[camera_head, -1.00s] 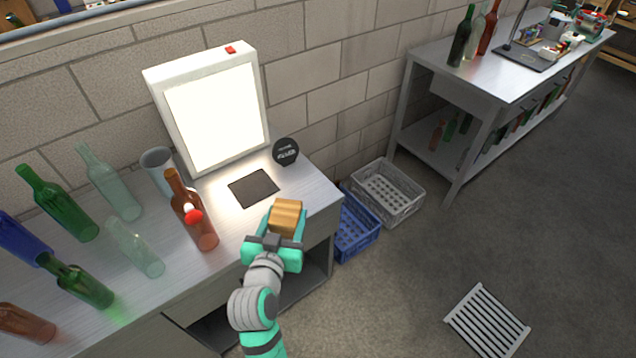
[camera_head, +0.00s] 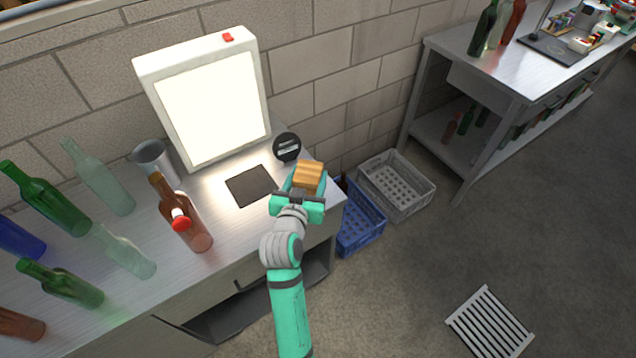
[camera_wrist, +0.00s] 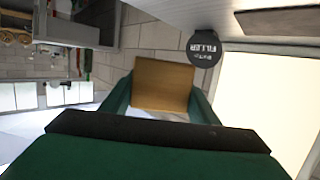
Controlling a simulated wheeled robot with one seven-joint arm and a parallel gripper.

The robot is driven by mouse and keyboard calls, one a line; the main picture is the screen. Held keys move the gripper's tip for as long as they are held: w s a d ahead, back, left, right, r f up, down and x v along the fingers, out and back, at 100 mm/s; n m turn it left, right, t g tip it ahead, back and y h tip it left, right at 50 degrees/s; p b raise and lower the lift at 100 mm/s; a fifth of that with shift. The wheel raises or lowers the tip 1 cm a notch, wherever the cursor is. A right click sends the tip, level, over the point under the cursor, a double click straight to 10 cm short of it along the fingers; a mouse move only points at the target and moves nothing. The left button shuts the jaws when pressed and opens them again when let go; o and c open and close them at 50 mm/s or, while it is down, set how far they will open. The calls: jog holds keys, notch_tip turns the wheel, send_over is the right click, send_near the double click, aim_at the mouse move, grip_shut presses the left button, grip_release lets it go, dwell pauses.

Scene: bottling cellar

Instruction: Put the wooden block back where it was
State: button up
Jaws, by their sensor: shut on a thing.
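The wooden block (camera_head: 308,176) is a tan, squarish piece. My gripper (camera_head: 304,187) is shut on it near the right end of the metal bench (camera_head: 216,214), and the head view does not clearly show whether the block is above or touching the bench. In the wrist view the block (camera_wrist: 163,85) sits between the two green fingers. A dark square pad (camera_head: 251,186) lies on the bench to the left of the block. A round black sign (camera_head: 287,147) stands just behind the block; its text reads "FILLER" in the wrist view (camera_wrist: 204,47).
A lit white panel (camera_head: 212,100) stands at the bench's back. A brown bottle with a red part (camera_head: 185,222), a grey cup (camera_head: 153,161) and several other bottles stand left. Blue (camera_head: 357,222) and grey (camera_head: 397,187) crates sit on the floor right of the bench.

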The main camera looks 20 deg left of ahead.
jog(key=w+f, duration=0.1)
jog(key=f, duration=0.1)
jog(key=w+f, duration=0.4)
jog(key=shift+w+d, duration=0.25)
jog(key=shift+d, duration=0.1)
jog(key=shift+f, duration=1.6)
jog(key=shift+f, duration=0.1)
jog(key=o, duration=1.2)
jog(key=shift+c, duration=0.2)
